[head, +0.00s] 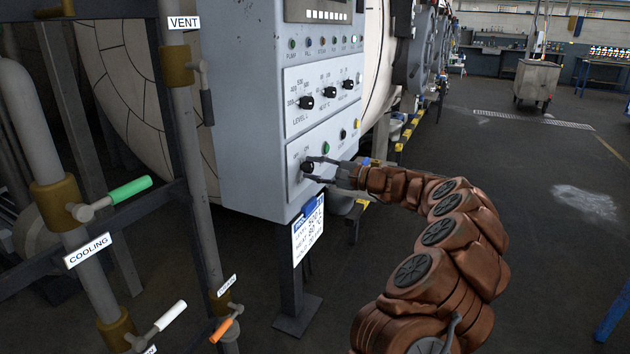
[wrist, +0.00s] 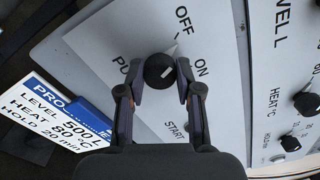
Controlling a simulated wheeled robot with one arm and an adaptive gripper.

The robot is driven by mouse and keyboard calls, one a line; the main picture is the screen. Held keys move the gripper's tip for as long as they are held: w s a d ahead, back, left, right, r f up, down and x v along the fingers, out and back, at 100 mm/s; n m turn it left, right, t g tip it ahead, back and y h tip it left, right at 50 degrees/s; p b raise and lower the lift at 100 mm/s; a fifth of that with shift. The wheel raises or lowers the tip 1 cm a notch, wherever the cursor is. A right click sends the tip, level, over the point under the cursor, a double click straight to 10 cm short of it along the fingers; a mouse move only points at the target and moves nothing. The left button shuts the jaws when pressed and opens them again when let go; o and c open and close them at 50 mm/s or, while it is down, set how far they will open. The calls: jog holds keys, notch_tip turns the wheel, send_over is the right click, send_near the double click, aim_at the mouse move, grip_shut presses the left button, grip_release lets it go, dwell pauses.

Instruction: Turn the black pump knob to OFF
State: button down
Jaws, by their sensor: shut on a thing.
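The black pump knob (head: 306,167) is on the lower white panel of the grey control cabinet. In the wrist view the round knob (wrist: 158,69) sits below the OFF label (wrist: 184,18) and left of the ON label (wrist: 202,68). My gripper (head: 310,169) reaches in from the right, with one finger on each side of the knob. In the wrist view my gripper (wrist: 160,88) is shut on the knob, its fingertips at the knob's sides.
Level and heat knobs (head: 306,102) sit on the panel above. A sign (head: 308,230) hangs below the cabinet. Pipes with valve handles (head: 115,198) stand at left. The floor at right is open.

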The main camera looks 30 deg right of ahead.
jog(key=shift+f+n+b, duration=0.15)
jog(key=shift+n+b, duration=0.6)
jog(key=shift+n, duration=0.05)
jog(key=c, duration=0.8)
grip_release()
jog(key=shift+o, duration=0.2)
jog(key=v, duration=1.2)
